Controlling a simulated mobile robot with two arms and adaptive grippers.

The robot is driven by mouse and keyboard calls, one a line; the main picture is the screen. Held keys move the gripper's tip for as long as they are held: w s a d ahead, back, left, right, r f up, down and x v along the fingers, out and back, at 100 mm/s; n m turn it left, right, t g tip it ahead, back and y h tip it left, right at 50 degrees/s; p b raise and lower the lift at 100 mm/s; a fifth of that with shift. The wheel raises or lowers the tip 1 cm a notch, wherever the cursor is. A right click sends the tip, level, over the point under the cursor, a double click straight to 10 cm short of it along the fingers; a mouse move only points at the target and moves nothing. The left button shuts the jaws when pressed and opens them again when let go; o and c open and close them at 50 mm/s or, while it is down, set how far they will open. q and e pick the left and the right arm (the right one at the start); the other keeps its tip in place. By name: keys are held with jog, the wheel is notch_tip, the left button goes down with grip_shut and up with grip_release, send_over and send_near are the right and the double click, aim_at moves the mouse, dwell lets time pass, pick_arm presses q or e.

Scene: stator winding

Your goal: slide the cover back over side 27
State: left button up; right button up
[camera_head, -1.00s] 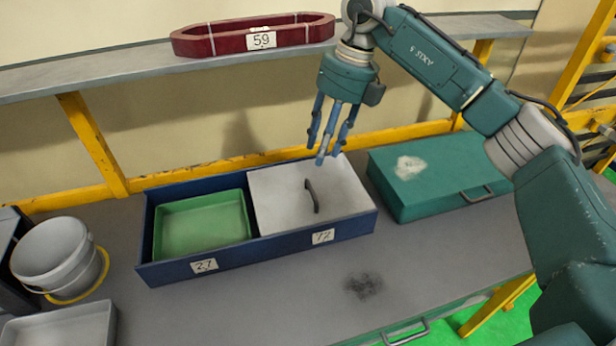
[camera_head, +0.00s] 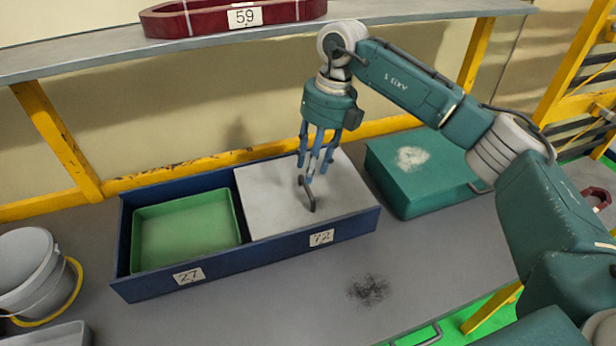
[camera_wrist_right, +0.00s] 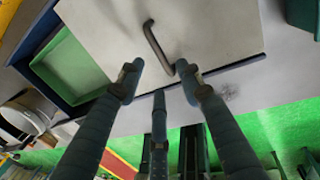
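A long blue box (camera_head: 250,251) stands on the workbench with two sides, labelled 27 on the left and 72 on the right. A light grey cover (camera_head: 275,205) with a dark bar handle (camera_head: 307,196) lies over side 72. Side 27 is uncovered and shows a green tray (camera_head: 188,230) inside. My right gripper (camera_head: 312,178) points down just above the handle, its fingers spread. In the right wrist view the fingers (camera_wrist_right: 163,90) are apart, with the handle (camera_wrist_right: 157,46) ahead of them and nothing between them. My left gripper is not in view.
A teal case (camera_head: 420,175) stands close to the right of the blue box. A grey bucket (camera_head: 30,268) is at the left. A shelf above holds a red frame (camera_head: 290,12) labelled 59.

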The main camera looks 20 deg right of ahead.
aim_at(306, 188)
jog(key=f, duration=0.2)
jog(key=a+f+p, duration=0.1)
jog(key=f, duration=0.2)
jog(key=shift+w+f, duration=0.1)
grip_shut()
